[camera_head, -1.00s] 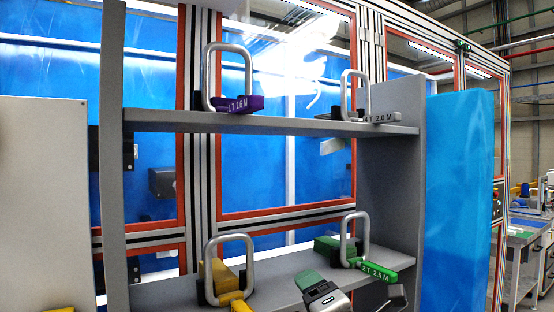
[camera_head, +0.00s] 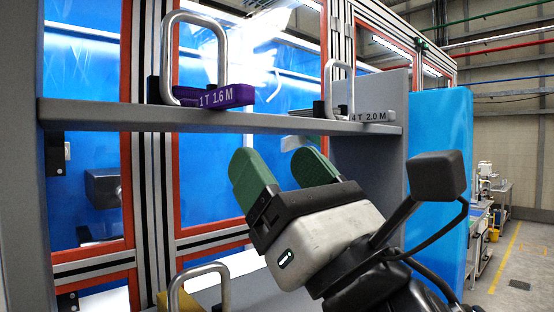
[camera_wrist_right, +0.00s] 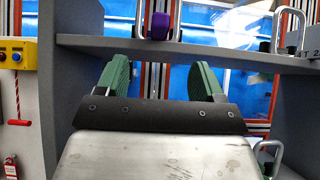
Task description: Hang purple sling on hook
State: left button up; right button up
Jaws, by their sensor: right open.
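The purple sling (camera_head: 228,97) lies on the upper grey shelf, its label reading 1T 1.6 M, with an upright metal loop (camera_head: 222,45) rising from it. It also shows at the top of the right wrist view (camera_wrist_right: 160,26). My right gripper (camera_head: 282,165), with green fingers, is open and empty, below the shelf edge and right of the purple sling in the head view. In the right wrist view its fingers (camera_wrist_right: 160,75) stand apart below the sling, which appears between them and farther off. I cannot make out a hook. My left gripper is not in view.
A grey 4T 2.0 M sling (camera_head: 372,116) sits right on the upper shelf (camera_head: 120,115). A yellow sling's loop (camera_head: 198,275) shows below. A grey side panel and blue panel (camera_head: 440,130) stand right. A yellow button box (camera_wrist_right: 17,53) shows left in the wrist view.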

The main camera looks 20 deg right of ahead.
aim_at(235, 106)
jog(key=p+x, duration=0.7)
jog(key=x, duration=0.3)
jog(key=shift+w+a+r, duration=0.15)
jog(key=shift+w, duration=0.05)
jog(key=shift+p+x, duration=0.3)
jog(key=shift+x, duration=0.6)
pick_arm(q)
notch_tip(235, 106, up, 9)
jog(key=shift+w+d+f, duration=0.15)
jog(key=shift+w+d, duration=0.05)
